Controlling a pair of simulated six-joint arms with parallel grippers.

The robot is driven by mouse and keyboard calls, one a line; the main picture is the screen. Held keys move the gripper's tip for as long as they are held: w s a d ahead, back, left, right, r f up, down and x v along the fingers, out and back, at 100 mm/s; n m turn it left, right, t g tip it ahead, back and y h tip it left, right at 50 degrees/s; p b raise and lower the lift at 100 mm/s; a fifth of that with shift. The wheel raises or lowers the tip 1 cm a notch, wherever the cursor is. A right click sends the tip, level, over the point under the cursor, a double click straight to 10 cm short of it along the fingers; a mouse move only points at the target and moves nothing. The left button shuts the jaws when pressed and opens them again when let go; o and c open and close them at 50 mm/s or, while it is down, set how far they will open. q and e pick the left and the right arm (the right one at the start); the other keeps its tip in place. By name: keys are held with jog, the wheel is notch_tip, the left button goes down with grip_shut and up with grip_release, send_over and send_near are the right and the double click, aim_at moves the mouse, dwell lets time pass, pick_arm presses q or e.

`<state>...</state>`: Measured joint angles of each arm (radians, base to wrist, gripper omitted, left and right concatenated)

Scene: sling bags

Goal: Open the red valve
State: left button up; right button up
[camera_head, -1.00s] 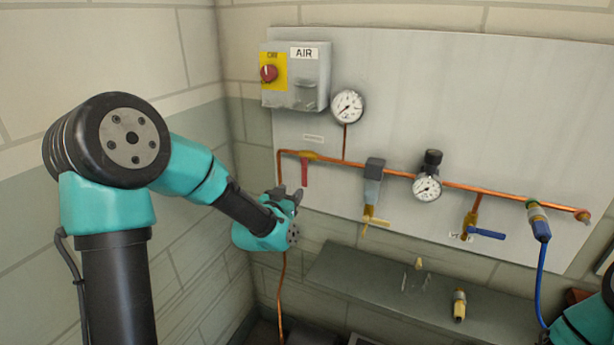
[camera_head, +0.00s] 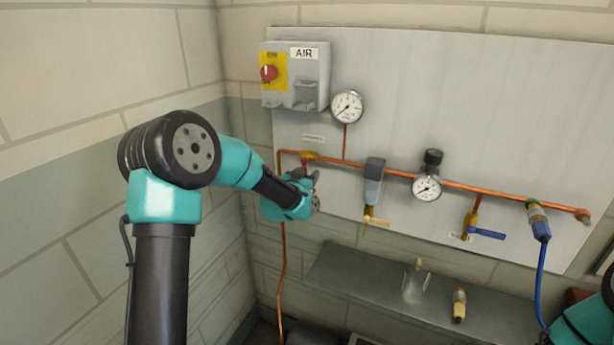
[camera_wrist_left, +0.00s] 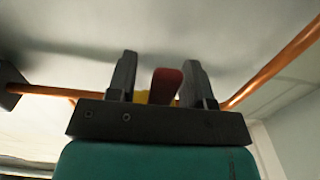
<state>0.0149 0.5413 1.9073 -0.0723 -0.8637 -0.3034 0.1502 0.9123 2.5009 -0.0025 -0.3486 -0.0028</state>
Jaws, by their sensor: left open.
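The red valve's handle (camera_head: 304,164) hangs down from its brass body (camera_head: 308,155) on the copper pipe, at the left of the wall panel. Most of the handle is hidden behind my left gripper (camera_head: 305,177) in the head view. In the left wrist view the red handle (camera_wrist_left: 165,86) stands between the two dark fingers of my left gripper (camera_wrist_left: 160,62). Gaps show on both sides of it, the right one narrower. A little of the yellow brass (camera_wrist_left: 141,97) shows beside the handle. My right gripper is out of view; only part of that arm shows at the lower right.
The copper pipe (camera_head: 465,187) runs right past a filter (camera_head: 373,185), a regulator gauge (camera_head: 427,188) and a blue-handled valve (camera_head: 487,234). A pressure gauge (camera_head: 347,106) and the AIR box (camera_head: 305,75) sit above. A shelf (camera_head: 365,281) with small fittings juts out below.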

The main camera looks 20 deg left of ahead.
pick_arm(q)
grip_shut()
dwell(0.3)
jog(key=shift+d, duration=0.15)
